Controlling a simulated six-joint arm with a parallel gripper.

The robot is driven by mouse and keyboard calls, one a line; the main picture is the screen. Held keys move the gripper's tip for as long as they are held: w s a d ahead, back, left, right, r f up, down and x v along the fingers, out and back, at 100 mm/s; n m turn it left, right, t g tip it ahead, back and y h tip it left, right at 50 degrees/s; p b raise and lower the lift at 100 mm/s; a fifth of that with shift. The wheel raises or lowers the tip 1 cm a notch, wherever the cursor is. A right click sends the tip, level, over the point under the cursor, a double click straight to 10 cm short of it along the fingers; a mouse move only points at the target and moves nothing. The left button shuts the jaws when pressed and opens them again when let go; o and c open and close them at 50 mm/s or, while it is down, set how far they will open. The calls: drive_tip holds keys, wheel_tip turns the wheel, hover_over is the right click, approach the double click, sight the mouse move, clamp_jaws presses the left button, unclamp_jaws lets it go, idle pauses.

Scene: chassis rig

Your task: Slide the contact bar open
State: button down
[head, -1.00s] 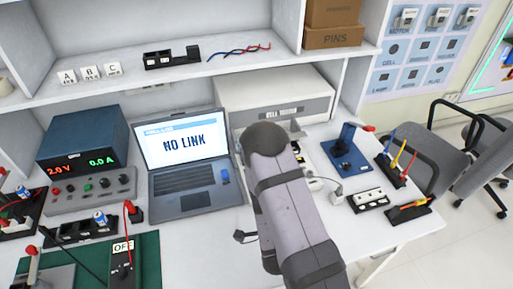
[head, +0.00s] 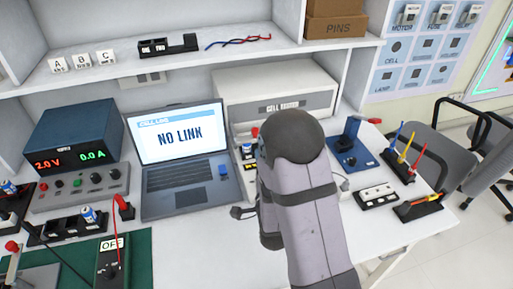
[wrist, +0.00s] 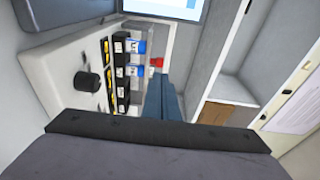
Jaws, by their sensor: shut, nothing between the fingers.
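The cell tester (head: 277,95) is a white box at the back of the bench, right of the laptop. In the wrist view its pale face (wrist: 70,68) fills the left side, beside a dark row of bays with blue-and-white cells (wrist: 136,47). A red knob (wrist: 157,62) stands by the cells, perhaps the contact bar's handle; the bar itself I cannot clearly make out. My gripper (wrist: 160,80) shows as blue-grey fingers, shut and empty, close below the red knob in the picture. I cannot tell whether they touch it. In the head view my arm hides the gripper and part of the tester.
The laptop (head: 182,145) reads "NO LINK". A blue stand (head: 348,152) with a red-tipped lever, a white-topped block (head: 376,194) and tool racks (head: 415,160) lie right of my arm. A shelf (head: 205,62) overhangs the bench behind.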

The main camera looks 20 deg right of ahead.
drive_tip(key=w+d+b, duration=0.1)
drive_tip(key=w+b, duration=0.1)
drive_tip(key=w, duration=0.6)
drive_tip(key=shift+w+d+f, duration=0.2)
drive_tip(key=shift+w, duration=0.05)
idle(0.4)
drive_tip(key=w+b, duration=0.3)
drive_tip(key=w, duration=0.2)
drive_tip(key=shift+w+f, duration=0.15)
drive_tip(key=shift+w, duration=0.55)
drive_tip(key=shift+r, duration=0.35)
